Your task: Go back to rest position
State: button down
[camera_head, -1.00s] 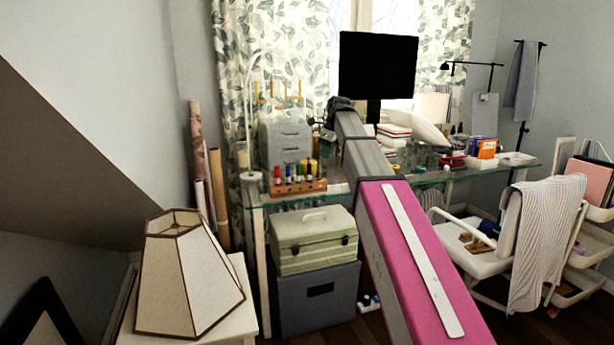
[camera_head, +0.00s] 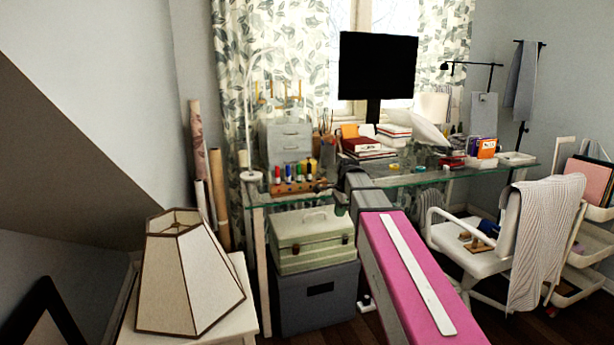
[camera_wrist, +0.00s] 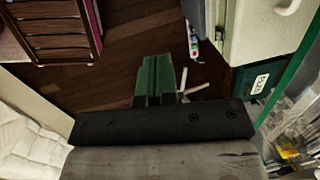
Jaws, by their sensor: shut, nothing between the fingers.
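My gripper (camera_head: 340,206) hangs at the end of my grey and pink arm, near the front edge of the glass desk (camera_head: 400,181) and just right of the pale green case (camera_head: 312,240). In the wrist view my gripper (camera_wrist: 157,75) points down over the dark wooden floor (camera_wrist: 125,50). Its green fingers are together and nothing shows between them. Part of the arm's near end is cut off by the bottom of the head view.
A rack of coloured bottles (camera_head: 298,186) stands on the desk left of my arm. A dark monitor (camera_head: 377,66) and books (camera_head: 368,148) are behind it. A white chair (camera_head: 480,262) stands right, a lampshade (camera_head: 187,275) left. A grey-blue box (camera_head: 318,298) is below the case.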

jog(key=s+d+f+n, duration=0.3)
jog(key=s+f+n, duration=0.4)
jog(key=s+f, duration=0.4)
jog(key=s+d+f+n+g+h, duration=0.1)
jog(key=s+d+f+n, duration=0.2)
jog(key=s+f+n, duration=0.5)
notch_tip(320, 180, down, 4)
jog(key=s, duration=0.2)
jog(key=shift+s+d+h, duration=0.3)
jog(key=shift+s+d, duration=0.1)
